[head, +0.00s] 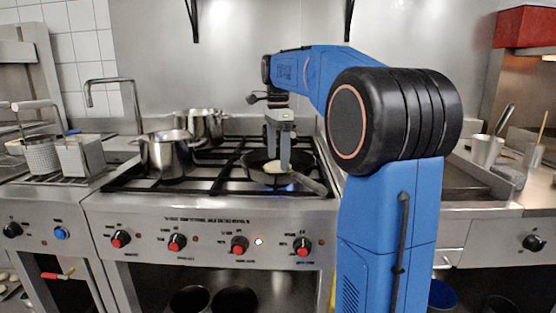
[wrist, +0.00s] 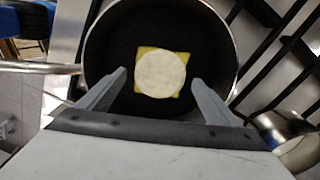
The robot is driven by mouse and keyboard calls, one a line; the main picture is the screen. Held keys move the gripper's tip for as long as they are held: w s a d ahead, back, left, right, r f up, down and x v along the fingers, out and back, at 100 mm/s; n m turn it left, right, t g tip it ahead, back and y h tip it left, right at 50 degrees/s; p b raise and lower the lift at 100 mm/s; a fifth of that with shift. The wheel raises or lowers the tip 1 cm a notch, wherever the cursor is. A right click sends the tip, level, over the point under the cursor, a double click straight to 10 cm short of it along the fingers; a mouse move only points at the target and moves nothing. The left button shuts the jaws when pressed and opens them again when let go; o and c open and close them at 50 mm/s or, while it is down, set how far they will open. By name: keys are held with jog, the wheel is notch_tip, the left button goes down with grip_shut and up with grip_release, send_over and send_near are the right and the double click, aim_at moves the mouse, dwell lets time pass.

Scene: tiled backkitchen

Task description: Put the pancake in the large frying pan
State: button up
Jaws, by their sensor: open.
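The pancake (wrist: 160,74) is a pale round disc, lying on a yellow square (wrist: 146,54) inside the dark frying pan (wrist: 110,35). In the head view the pan (head: 258,158) sits on the stove's right burner with its handle toward the front right, and the pancake (head: 273,167) shows as a pale patch in it. My gripper (head: 279,160) points down over the pan. In the wrist view its two fingers (wrist: 158,82) are spread, one on each side of the pancake, with a gap to it. The fingers partly hide the pan in the head view.
A steel pot (head: 167,156) stands on the left of the stove, with another pot (head: 201,126) behind it. Black grates (head: 215,172) surround the pan. A blue flame shows under the pan.

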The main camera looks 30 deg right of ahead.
aim_at(278, 164)
notch_tip(278, 164, up, 11)
jog(key=shift+f, duration=0.2)
dwell(0.6)
